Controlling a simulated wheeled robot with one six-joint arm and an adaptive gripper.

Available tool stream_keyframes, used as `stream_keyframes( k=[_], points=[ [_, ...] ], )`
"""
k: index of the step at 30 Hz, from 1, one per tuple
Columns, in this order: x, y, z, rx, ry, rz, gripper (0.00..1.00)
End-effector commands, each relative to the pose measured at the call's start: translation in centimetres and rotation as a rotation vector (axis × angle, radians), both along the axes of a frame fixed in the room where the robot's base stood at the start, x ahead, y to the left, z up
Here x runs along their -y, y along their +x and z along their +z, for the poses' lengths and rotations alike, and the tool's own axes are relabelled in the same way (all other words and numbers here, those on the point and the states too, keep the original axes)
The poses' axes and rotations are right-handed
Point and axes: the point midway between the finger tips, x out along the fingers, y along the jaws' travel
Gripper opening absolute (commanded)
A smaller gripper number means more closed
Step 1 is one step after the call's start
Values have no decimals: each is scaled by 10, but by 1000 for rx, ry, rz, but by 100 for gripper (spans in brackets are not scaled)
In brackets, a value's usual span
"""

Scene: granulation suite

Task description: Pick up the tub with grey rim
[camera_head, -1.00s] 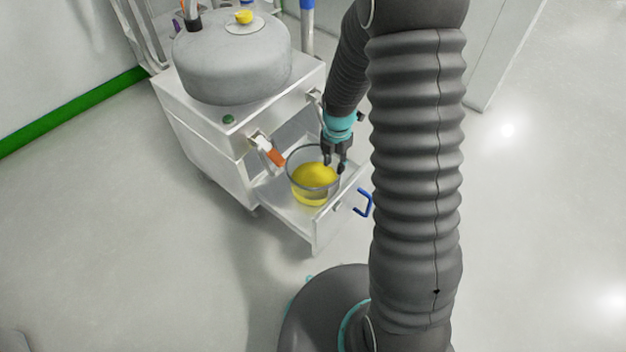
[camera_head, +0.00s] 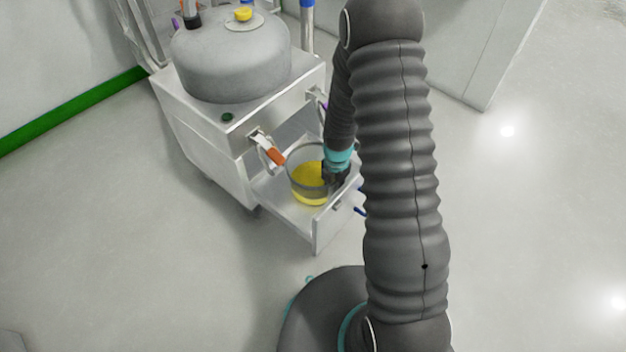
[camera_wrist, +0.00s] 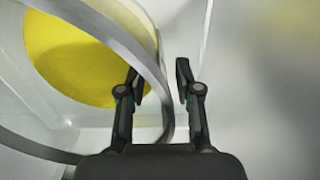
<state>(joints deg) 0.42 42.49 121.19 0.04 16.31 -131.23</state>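The tub with grey rim (camera_head: 296,172) is clear-walled with yellow material inside. It stands upright in the pulled-out drawer of the machine. In the wrist view its rim (camera_wrist: 150,68) curves across the upper left, with the yellow (camera_wrist: 75,60) below it. My gripper (camera_head: 334,178) is at the tub's right side and hides part of its rim. In the wrist view my gripper (camera_wrist: 158,80) is open, with the left finger on the tub's inner side and the right finger outside. The rim runs between them, apart from the right finger; contact with the left cannot be told.
An orange-ended handle (camera_head: 272,152) juts out left of the tub. The machine's grey drum (camera_head: 225,68) stands behind. A blue handle (camera_head: 361,211) is partly hidden by my arm. The floor at left is clear.

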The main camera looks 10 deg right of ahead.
Motion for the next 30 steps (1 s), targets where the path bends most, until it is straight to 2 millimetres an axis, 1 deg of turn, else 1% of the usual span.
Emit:
stream_keyframes(
  k=[7, 8, 9, 11, 12, 24, 28, 30],
  points=[
    [0, 0, -2, 0, 0, 0, 34],
    [0, 0, -2, 0, 0, 0, 29],
    [0, 0, -2, 0, 0, 0, 19],
    [0, 0, -2, 0, 0, 0, 4],
    [0, 0, -2, 0, 0, 0, 0],
    [0, 0, 0, 0, 0, 0, 0],
    [0, 0, 8, 0, 0, 0, 0],
    [0, 1, 17, 3, 0, 0, 0]
  ],
)
